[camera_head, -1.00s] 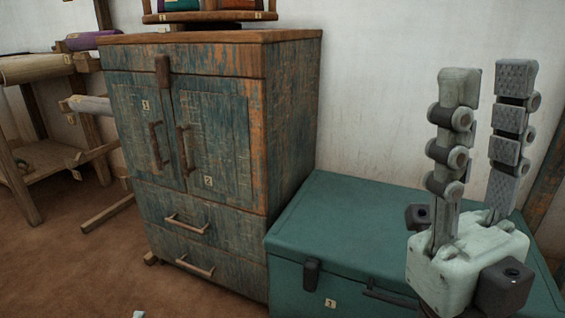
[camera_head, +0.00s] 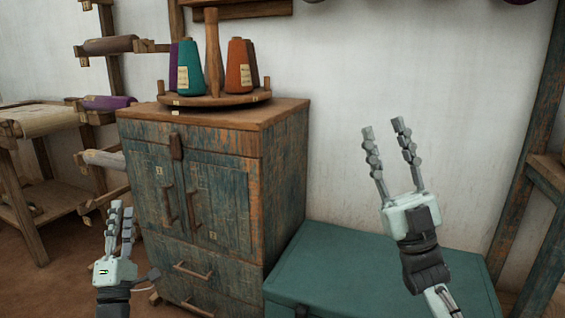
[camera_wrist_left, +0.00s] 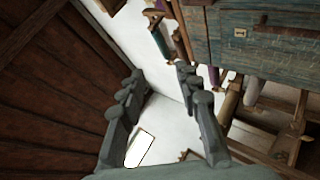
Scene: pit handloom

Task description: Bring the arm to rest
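My left gripper (camera_head: 122,206) points up in front of the cabinet's left side in the head view. Its fingers overlap there, but the left wrist view (camera_wrist_left: 160,76) shows them apart with nothing between them. My right gripper (camera_head: 384,126) also points up, in front of the white wall and above the teal chest. Its two fingers stand apart, open and empty.
A worn blue-green cabinet (camera_head: 225,185) stands behind the grippers, with a round rack (camera_head: 225,99) of yarn cones on top. A teal chest (camera_head: 350,265) stands to its right. Wooden frames with rolls (camera_head: 50,118) are at the left. A wooden post (camera_head: 525,140) stands at the right.

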